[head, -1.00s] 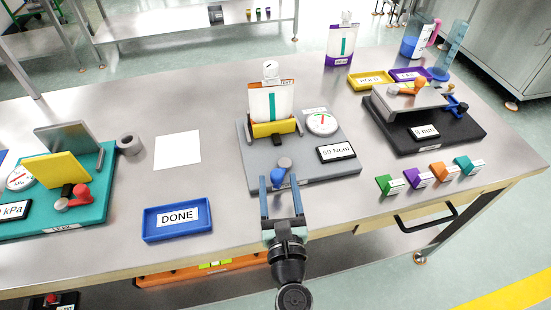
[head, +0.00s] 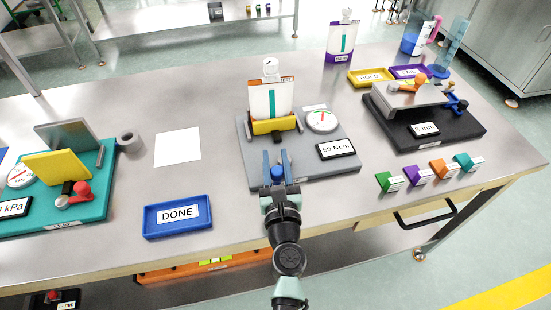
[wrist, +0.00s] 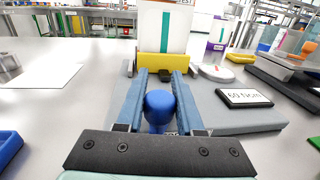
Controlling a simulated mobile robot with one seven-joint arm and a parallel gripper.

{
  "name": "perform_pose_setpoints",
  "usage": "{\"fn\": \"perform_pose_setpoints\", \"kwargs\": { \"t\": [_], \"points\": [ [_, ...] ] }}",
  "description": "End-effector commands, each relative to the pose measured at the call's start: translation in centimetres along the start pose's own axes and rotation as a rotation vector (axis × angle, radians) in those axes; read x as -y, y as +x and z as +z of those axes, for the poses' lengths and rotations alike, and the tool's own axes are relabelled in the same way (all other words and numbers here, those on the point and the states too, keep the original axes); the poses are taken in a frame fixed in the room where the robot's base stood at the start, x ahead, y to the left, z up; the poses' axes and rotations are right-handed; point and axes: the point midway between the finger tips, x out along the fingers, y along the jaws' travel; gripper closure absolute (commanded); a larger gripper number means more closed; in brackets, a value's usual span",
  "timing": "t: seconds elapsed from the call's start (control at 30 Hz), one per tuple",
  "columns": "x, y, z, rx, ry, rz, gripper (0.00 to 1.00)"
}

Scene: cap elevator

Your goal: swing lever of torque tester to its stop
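The torque tester is a grey base plate (head: 340,168) with a yellow clamp (head: 276,126), a round dial (head: 321,120) and a "60 Ncm" display (head: 336,150). A clear pouch with a teal stripe (head: 270,100) and a white cap (head: 270,67) stands upright in the clamp. The lever's blue knob (head: 278,173) is at the plate's front. The knob also shows between the fingers in the wrist view (wrist: 159,106). The lever's arm is mostly hidden.
A blue DONE tray (head: 178,216) stands at front left, a teal tester (head: 95,205) at far left. A black tester (head: 450,135) stands right. Several coloured tags (head: 437,170) line the front right. White paper (head: 178,147) lies on bare table left of the tester.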

Motion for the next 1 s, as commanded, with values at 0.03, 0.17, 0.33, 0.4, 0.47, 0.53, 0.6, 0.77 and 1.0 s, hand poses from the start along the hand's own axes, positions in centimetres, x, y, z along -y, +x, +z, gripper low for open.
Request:
{"fn": "perform_pose_setpoints", "kwargs": {
  "t": [0.03,0.17,0.33,0.4,0.47,0.53,0.6,0.77,1.0],
  "points": [
    [0.00,-0.01,0.00,0.000,0.000,0.000,0.75],
    [0.00,-0.02,0.00,0.000,0.000,0.000,0.98],
    [0.00,-0.02,0.00,0.000,0.000,0.000,1.00],
    [0.01,-0.02,0.00,0.000,0.000,0.000,1.00],
    [0.01,-0.02,0.00,0.000,0.000,0.000,1.00],
    [0.01,-0.02,0.00,0.000,0.000,0.000,1.00],
    [0.01,-0.02,0.00,0.000,0.000,0.000,1.00],
    [0.01,-0.02,0.00,0.000,0.000,0.000,1.00],
    [0.01,-0.03,-0.01,0.000,0.000,0.000,1.00]
  ]
}}
